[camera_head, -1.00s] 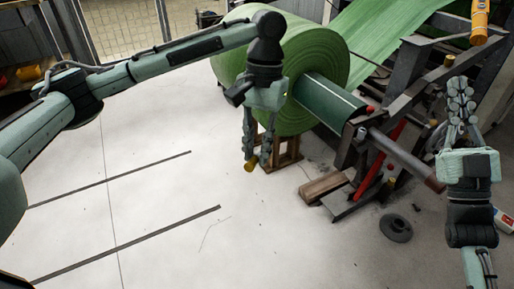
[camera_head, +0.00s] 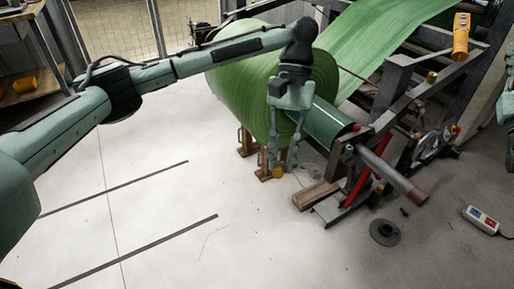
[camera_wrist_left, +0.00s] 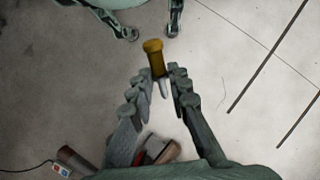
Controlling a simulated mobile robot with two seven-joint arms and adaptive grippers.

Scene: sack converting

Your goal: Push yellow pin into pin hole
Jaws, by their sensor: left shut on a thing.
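My left gripper (camera_head: 278,166) is shut on the yellow pin (camera_head: 277,171) and holds it in the air in front of the big green roll. In the left wrist view the yellow head of the pin (camera_wrist_left: 153,46) sticks out beyond the fingertips (camera_wrist_left: 158,78), with its pale metal shank between the fingers. A sliver of my right gripper (camera_head: 509,75) shows at the right edge of the head view; its jaws cannot be made out. I cannot make out the pin hole. The roll shaft (camera_head: 395,176) with a brown end sticks out from the roll stand.
The green roll (camera_head: 235,90) stands close behind my left gripper. Wooden blocks (camera_head: 317,194), a red lever (camera_head: 357,187) and a dark disc (camera_head: 384,232) are at the stand's foot. A control pendant (camera_head: 481,220) lies at right. The floor at front left is clear.

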